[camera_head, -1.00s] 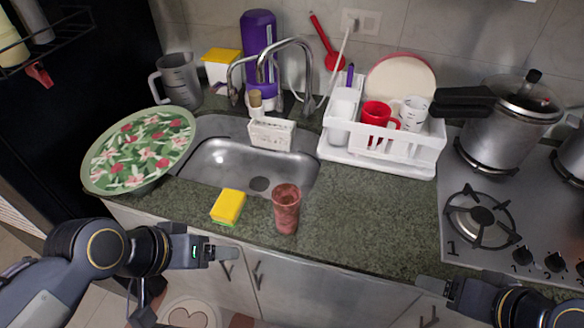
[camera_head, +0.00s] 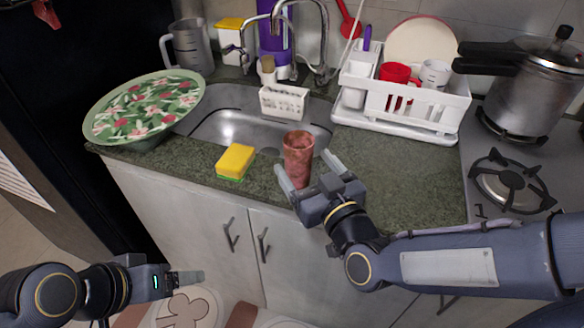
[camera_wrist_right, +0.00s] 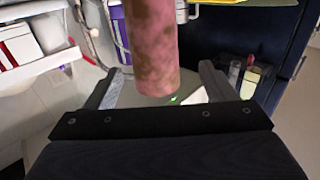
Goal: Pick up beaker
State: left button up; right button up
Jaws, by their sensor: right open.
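The beaker, a mottled reddish-brown tumbler (camera_head: 298,150), stands upright on the counter in front of the sink. In the right wrist view the beaker (camera_wrist_right: 153,45) shows large, between the two finger lines and with space to each side. My right gripper (camera_head: 307,170) is open, with one finger on each side of the beaker's lower part; I cannot tell whether either touches it. My left gripper (camera_head: 188,279) is low at the left, in front of the cabinets and away from the beaker; its finger gap cannot be made out.
A yellow sponge (camera_head: 236,161) lies just left of the beaker. The sink (camera_head: 222,135) is behind, with a white caddy (camera_head: 284,102) at its back edge. A white dish rack (camera_head: 440,112) and the stove (camera_head: 508,190) are to the right. A floral plate (camera_head: 143,108) is left.

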aim_at(294, 144)
jog(key=x, duration=0.3)
jog(key=p+x, duration=0.1)
jog(key=x, duration=0.2)
jog(key=shift+w+d, duration=0.1)
jog(key=shift+w, duration=0.25)
jog(key=c, duration=1.1)
jog(key=shift+o, duration=0.2)
jog(key=shift+r, duration=0.15)
